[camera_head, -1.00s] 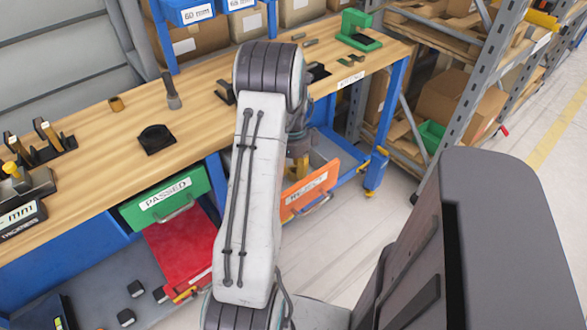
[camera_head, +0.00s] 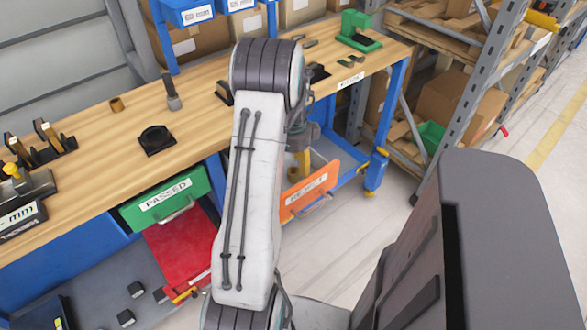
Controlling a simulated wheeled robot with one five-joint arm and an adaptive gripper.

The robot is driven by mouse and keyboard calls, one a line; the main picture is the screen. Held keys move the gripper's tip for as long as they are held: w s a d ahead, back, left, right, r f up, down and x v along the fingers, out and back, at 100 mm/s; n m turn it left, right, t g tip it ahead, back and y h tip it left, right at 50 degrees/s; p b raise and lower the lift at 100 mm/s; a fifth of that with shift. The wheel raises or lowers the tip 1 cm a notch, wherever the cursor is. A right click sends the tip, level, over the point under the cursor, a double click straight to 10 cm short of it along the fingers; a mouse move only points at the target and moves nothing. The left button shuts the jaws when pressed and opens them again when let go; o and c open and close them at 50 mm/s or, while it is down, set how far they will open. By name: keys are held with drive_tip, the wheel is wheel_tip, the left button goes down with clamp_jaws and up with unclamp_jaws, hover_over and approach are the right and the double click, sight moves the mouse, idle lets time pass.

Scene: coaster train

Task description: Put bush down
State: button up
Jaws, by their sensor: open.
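My gripper (camera_head: 299,163) is partly hidden behind my own arm. Its yellowish fingers point down over the open orange-fronted drawer labelled REJECT (camera_head: 310,189), and it is open. I cannot make out a bush between the fingers or inside the drawer, as the arm and drawer front block the view. A small brown bush-like cylinder (camera_head: 116,105) stands upright on the wooden workbench (camera_head: 95,135) at the left, well apart from the gripper.
A green drawer labelled PASSED (camera_head: 165,199) is at the bench front, with an open red drawer (camera_head: 180,250) below. A black round fixture (camera_head: 156,140) and a grey upright tool (camera_head: 172,91) stand on the bench. A metal shelf rack (camera_head: 470,100) is at the right.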

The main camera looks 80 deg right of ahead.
wheel_tip(320, 180, up, 10)
drive_tip(key=shift+f, duration=0.15)
idle(0.3)
drive_tip(key=shift+a, duration=0.1)
drive_tip(key=w+a+r+n+t+h, duration=0.1)
drive_tip(key=w+a+r+n, duration=0.3)
drive_tip(key=w+a+n, duration=0.5)
drive_tip(key=w+a+r+n, duration=0.3)
drive_tip(key=w+a+n, duration=0.3)
drive_tip(key=w+a, duration=0.35)
drive_tip(key=s+a+n+t, duration=0.1)
drive_tip(key=s+a+n, duration=0.1)
drive_tip(key=a+n, duration=0.8)
drive_tip(key=s+a+n+t+y, duration=0.1)
drive_tip(key=s+a+n, duration=0.2)
drive_tip(key=a+n, duration=0.8)
drive_tip(key=a, duration=0.4)
drive_tip(key=shift+a+r, duration=0.2)
drive_tip(key=shift+a, duration=0.1)
drive_tip(key=shift+s+r+p, duration=0.1)
drive_tip(key=shift+p, duration=0.2)
